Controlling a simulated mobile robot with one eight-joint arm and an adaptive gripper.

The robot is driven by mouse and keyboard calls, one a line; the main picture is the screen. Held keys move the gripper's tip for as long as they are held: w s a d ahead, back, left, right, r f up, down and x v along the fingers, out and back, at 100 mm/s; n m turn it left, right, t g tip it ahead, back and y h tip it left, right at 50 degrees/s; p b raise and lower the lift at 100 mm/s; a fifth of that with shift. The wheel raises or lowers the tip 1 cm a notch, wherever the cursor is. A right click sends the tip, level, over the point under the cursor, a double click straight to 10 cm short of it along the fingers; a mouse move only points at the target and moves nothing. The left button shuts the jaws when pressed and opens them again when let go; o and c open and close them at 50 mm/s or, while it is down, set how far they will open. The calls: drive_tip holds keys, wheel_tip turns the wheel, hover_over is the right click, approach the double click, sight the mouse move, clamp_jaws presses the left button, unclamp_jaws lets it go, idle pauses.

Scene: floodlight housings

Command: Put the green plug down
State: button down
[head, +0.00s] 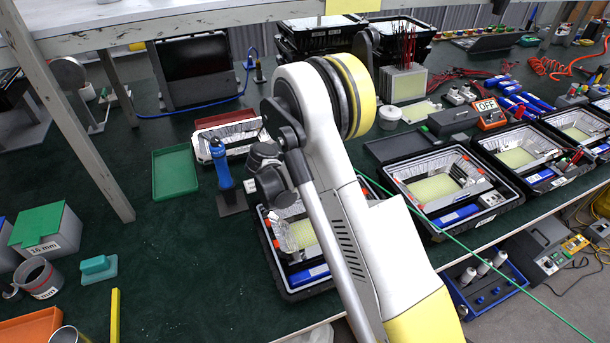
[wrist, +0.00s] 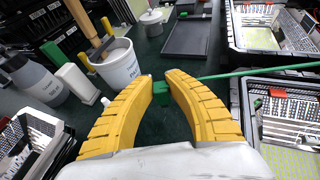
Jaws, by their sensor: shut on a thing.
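In the wrist view my gripper (wrist: 158,78) has two curved yellow fingers closed on the green plug (wrist: 172,98). The plug shows as a small green block between the fingers, partly hidden by them. A thin green cable (wrist: 250,72) runs off to the right in that view. In the head view the green cable (head: 480,260) crosses from behind my arm down to the lower right. My gripper and the plug are hidden behind my arm in the head view.
Open floodlight housings (head: 440,185) stand in a row along the bench's front edge. A white bucket (wrist: 118,66) stands left of my fingers.

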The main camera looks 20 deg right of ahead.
drive_tip(key=a+f, duration=0.1)
drive_tip(key=w+a+f+b, duration=0.1)
drive_tip(key=a, duration=0.1)
drive_tip(key=a+f, duration=0.1)
drive_tip(key=a, duration=0.1)
drive_tip(key=shift+w+a+f+b, duration=0.2)
drive_tip(key=shift+f+b, duration=0.1)
drive_tip(key=shift+b, duration=0.1)
wheel_tip(320, 180, down, 4)
drive_tip(key=shift+f+b, duration=0.1)
drive_tip(key=shift+b, duration=1.05)
drive_tip(key=c, duration=1.4)
unclamp_jaws()
